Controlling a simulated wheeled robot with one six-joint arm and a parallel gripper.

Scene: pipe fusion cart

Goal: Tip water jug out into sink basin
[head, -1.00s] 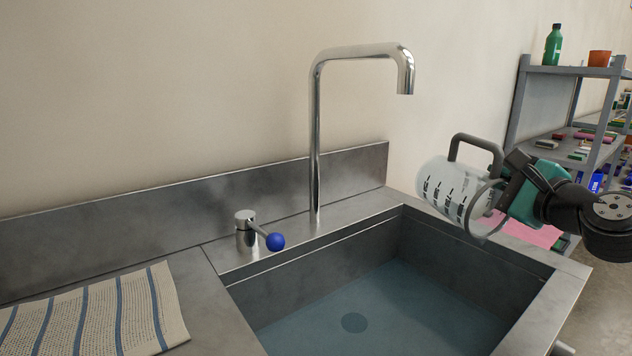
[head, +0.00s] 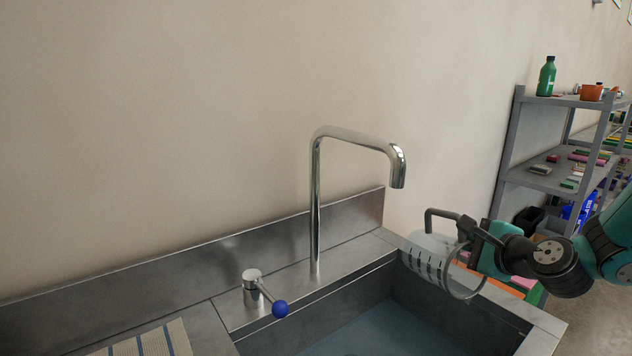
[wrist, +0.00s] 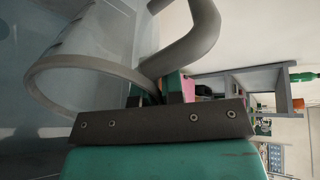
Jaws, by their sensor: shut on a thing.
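The water jug (head: 428,258) is a clear vessel with dark markings and a grey handle. It lies tilted onto its side over the right part of the sink basin (head: 459,312), its rim towards the lower right. My gripper (head: 468,232) is at the handle side of the jug and shut on its handle. The wrist view shows the jug's grey rim and clear wall (wrist: 88,50) close up, with the handle (wrist: 190,45) at the jaws. Bluish water lies in the basin. I cannot tell whether any water is left in the jug.
A chrome faucet (head: 316,200) arches over the basin, left of the jug. A tap lever with a blue knob (head: 280,308) stands at the basin's back left. A striped towel (head: 150,342) lies at left. A grey shelf (head: 548,181) stands at right.

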